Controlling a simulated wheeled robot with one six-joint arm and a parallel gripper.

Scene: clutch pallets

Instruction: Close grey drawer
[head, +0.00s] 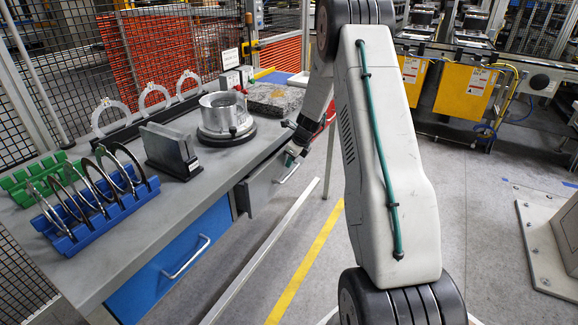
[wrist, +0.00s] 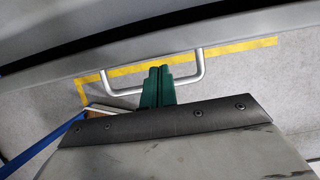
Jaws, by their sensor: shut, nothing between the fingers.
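The grey drawer (head: 262,188) is in the right part of the workbench front in the head view and stands out from the bench, partly open. Its silver handle (head: 289,173) faces the aisle. In the wrist view the drawer's front (wrist: 225,37) crosses the top, with a dark gap behind its upper edge, and the handle (wrist: 203,70) below. My gripper (wrist: 158,70) has green fingers, shut together and empty. They overlap the middle of the handle, tips close to the drawer front; I cannot tell if they touch. The gripper (head: 291,156) shows small in the head view.
A blue drawer (head: 165,280) is to the left, with its own handle. The benchtop (head: 110,245) holds a blue rack (head: 90,218), a green rack (head: 22,180), a dark block (head: 170,150) and a metal cylinder (head: 226,115). The floor before the bench is clear.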

